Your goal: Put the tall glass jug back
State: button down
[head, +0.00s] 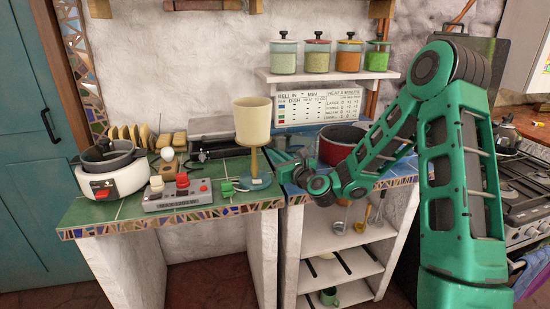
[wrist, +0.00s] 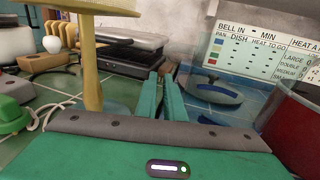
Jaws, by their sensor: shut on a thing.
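I cannot make out a tall glass jug in either view. My gripper (head: 284,160) reaches left over the counter, just right of a cream-shaded lamp (head: 252,122). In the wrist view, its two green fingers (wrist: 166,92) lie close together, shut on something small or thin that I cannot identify. A small brownish bit shows by the fingertips. The lamp's yellow stem (wrist: 91,70) stands close to the left of the fingers. A grey-blue round thing (wrist: 216,92) lies on the tiles to their right; I cannot tell whether they touch it.
A red pot (head: 336,146) stands right of my gripper. The control box (head: 178,192), white cooker (head: 110,172) and green plug-like thing (head: 226,188) are at left. A dark flat appliance (wrist: 125,58) is behind. Several lidded jars stand on the shelf (head: 330,75) above.

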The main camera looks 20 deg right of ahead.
jog(key=shift+f, duration=0.2)
jog(key=c, duration=1.9)
grip_release()
jog(key=shift+o, duration=0.2)
